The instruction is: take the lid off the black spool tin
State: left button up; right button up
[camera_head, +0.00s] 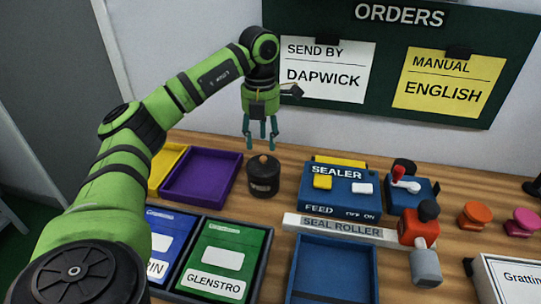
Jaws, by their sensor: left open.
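The black spool tin (263,184) stands upright on the wooden table, right of the purple tray. Its dark lid (264,163) is on top, with a small orange-brown knob (263,158) in the middle. My left gripper (261,147) points straight down just above the lid, its teal fingers apart and empty. Its fingertips are close to the knob, and I cannot tell whether they touch it. My right gripper is not in view.
A purple tray (232,155) and a yellow tray lie left of the tin. A blue sealer (339,205) stands to its right. Green and blue boxes lie in front, with an empty blue tray (335,240). A wall board (400,62) is behind.

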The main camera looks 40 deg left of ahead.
aim_at(263, 158)
pick_arm(q)
jog(key=shift+s+d+f, duration=0.1)
jog(key=shift+s+f, duration=0.05)
jog(key=shift+f, duration=0.4)
jog(key=shift+s+f, duration=0.1)
jog(key=shift+f, duration=0.45)
notch_tip(263, 158, down, 2)
jog(key=shift+w+f+p, duration=0.15)
jog(key=shift+f+p, duration=0.1)
jog(key=shift+p, duration=0.05)
jog(key=shift+f, duration=0.25)
jog(key=shift+d, duration=0.1)
jog(key=shift+c, duration=0.4)
jog(key=shift+w, duration=0.1)
grip_shut()
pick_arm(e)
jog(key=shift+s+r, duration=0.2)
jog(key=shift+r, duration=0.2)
